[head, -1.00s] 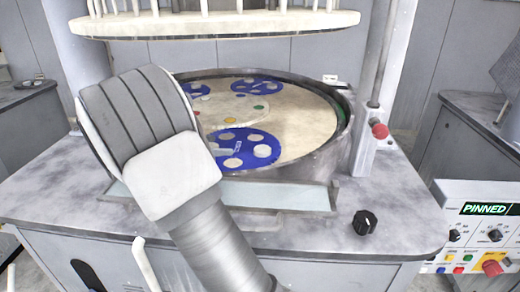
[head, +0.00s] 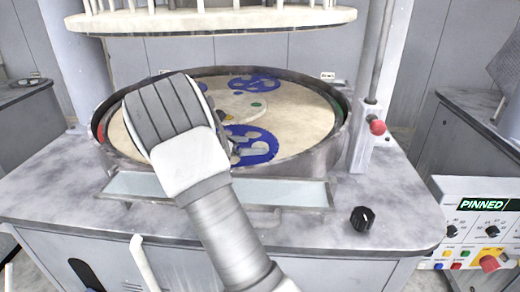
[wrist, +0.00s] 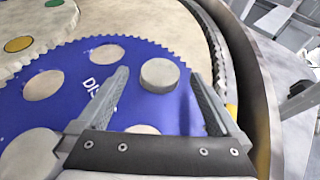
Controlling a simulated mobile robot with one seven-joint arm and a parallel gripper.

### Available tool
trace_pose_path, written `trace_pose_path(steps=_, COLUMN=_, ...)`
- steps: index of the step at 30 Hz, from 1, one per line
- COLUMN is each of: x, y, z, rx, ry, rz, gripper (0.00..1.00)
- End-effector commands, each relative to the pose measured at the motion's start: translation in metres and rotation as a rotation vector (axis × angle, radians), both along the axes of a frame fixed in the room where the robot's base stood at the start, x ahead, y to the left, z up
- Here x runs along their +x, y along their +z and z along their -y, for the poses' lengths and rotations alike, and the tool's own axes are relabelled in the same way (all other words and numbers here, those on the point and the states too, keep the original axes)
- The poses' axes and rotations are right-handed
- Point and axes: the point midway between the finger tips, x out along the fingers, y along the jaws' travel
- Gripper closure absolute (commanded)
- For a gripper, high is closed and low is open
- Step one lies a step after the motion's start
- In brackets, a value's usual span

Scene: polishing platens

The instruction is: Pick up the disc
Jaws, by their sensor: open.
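A small grey round disc (wrist: 160,75) lies on the blue toothed carrier plate (wrist: 70,110), with its side edge showing. In the wrist view it sits between the tips of my gripper (wrist: 160,74), which is open, one finger on each side, with visible room around the disc. I cannot tell how high the fingertips are above the plate. In the head view my gripper (head: 235,150) is mostly hidden behind my wrist, over the front blue carrier (head: 260,151). The disc cannot be made out there.
The carrier has several pale round openings. The round platen (head: 305,130) has a raised dark rim (head: 345,140), close to my right finger in the wrist view. A white upper plate (head: 210,20) hangs above. A red-knobbed post (head: 377,127) stands at right, near a black knob (head: 363,219).

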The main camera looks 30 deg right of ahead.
Motion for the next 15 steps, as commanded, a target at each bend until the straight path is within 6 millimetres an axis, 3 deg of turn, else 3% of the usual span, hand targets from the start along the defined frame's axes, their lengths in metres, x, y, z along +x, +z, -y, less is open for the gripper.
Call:
trace_pose_path(steps=6, x=0.002, y=-0.014, z=0.027, rx=0.0, ry=-0.002, rz=-0.002, gripper=0.0)
trace_pose_path(steps=12, x=0.003, y=-0.014, z=0.028, rx=0.001, ry=-0.001, rz=-0.001, gripper=0.0)
trace_pose_path(steps=15, x=0.002, y=-0.015, z=0.028, rx=0.001, ry=-0.001, rz=-0.001, gripper=0.15)
